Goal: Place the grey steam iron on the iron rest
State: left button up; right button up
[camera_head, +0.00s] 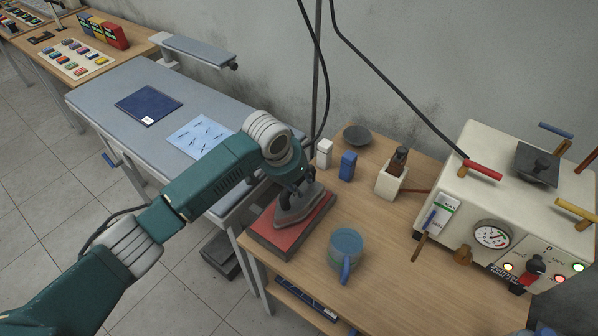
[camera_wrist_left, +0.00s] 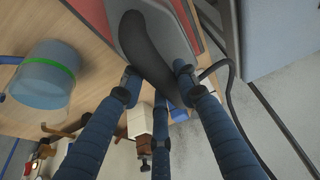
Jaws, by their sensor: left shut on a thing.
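The grey steam iron (camera_head: 298,208) is at the rest, flat side down, in the head view. The iron rest (camera_head: 268,237) is a red-topped pad with a dark edge near the table's left front edge. The iron is over the pad; I cannot tell whether its sole touches. My left gripper (camera_head: 296,190) is shut on the iron's dark handle. In the left wrist view, the left gripper's fingers (camera_wrist_left: 157,76) close around the curved handle (camera_wrist_left: 150,48), with the iron's grey body (camera_wrist_left: 184,43) behind it. My right gripper is not in view.
A blue mug (camera_head: 346,250) stands right of the rest. White and blue small boxes (camera_head: 348,166), a cream holder (camera_head: 390,183) and a grey dish (camera_head: 357,135) stand behind. A cream steam unit (camera_head: 470,215) fills the right. The ironing board (camera_head: 110,87) is left.

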pick_arm(q)
jog(key=shift+w+d, duration=0.15)
jog(key=o, duration=0.6)
jog(key=shift+s+f, duration=0.2)
jog(key=shift+f, duration=0.15)
jog(key=shift+c, duration=0.2)
jog(key=o, duration=0.4)
jog(key=shift+r, duration=0.1)
jog(key=shift+o, duration=0.2)
jog(key=shift+s, duration=0.1)
jog(key=shift+r, duration=0.1)
jog(key=shift+a+r, duration=0.2)
jog(key=shift+r, duration=0.1)
jog(key=b+v, duration=0.2)
jog(key=v, duration=0.9)
jog(key=shift+s+a+r, duration=0.1)
